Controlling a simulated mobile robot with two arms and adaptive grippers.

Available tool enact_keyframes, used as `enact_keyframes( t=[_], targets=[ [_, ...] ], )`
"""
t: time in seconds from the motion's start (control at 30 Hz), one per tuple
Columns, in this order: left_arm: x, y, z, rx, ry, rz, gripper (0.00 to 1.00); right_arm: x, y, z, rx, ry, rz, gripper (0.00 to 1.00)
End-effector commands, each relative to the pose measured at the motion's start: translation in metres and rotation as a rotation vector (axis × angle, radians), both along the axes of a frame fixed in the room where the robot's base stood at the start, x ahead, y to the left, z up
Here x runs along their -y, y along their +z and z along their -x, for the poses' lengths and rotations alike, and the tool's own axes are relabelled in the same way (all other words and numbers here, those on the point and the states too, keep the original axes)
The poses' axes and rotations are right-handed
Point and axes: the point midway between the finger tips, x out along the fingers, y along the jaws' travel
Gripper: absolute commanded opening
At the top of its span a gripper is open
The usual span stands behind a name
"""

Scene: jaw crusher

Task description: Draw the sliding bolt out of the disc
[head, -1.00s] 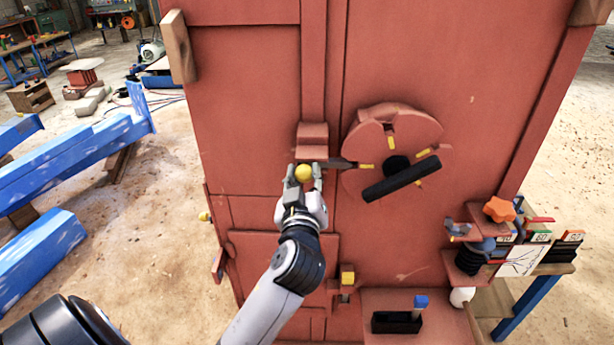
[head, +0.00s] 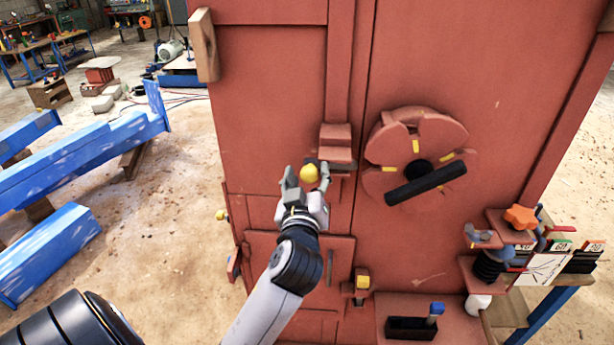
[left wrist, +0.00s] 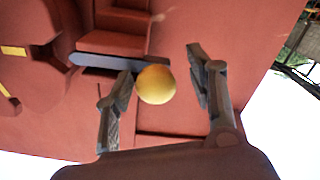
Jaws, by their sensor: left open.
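The sliding bolt is a dark flat bar (left wrist: 100,64) with a yellow ball knob (head: 309,173), set under a red guide block (head: 336,140) on the red crusher front. The red disc (head: 430,130) with yellow marks and a black handle bar (head: 428,184) is to its right. In the left wrist view the bar's far end stops short of the disc (left wrist: 30,65), with a small gap. My left gripper (head: 308,178) is open, its fingers on either side of the knob (left wrist: 155,85); the left finger is closer to it. My right gripper is not in view.
A yellow-topped catch (head: 362,280) and a black tray with a blue-topped piece (head: 412,326) are below. An orange star knob (head: 520,216) and a small bench (head: 550,310) stand at the right. Blue beams (head: 70,170) lie at the left.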

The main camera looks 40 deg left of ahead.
Motion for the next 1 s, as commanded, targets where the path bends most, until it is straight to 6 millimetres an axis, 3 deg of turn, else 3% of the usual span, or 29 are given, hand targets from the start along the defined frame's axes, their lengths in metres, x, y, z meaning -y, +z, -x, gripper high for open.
enact_keyframes(
  t=[0.17, 0.6, 1.0],
  targets=[
    [0.004, -0.001, 0.005, -0.001, -0.002, 0.003, 0.51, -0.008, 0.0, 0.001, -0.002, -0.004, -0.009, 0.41],
    [0.037, -0.001, 0.059, -0.002, 0.0, 0.001, 0.51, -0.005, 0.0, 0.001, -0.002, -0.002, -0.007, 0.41],
    [0.04, 0.0, 0.064, 0.0, 0.001, -0.001, 0.51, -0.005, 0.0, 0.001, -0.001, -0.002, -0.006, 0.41]
  ],
)
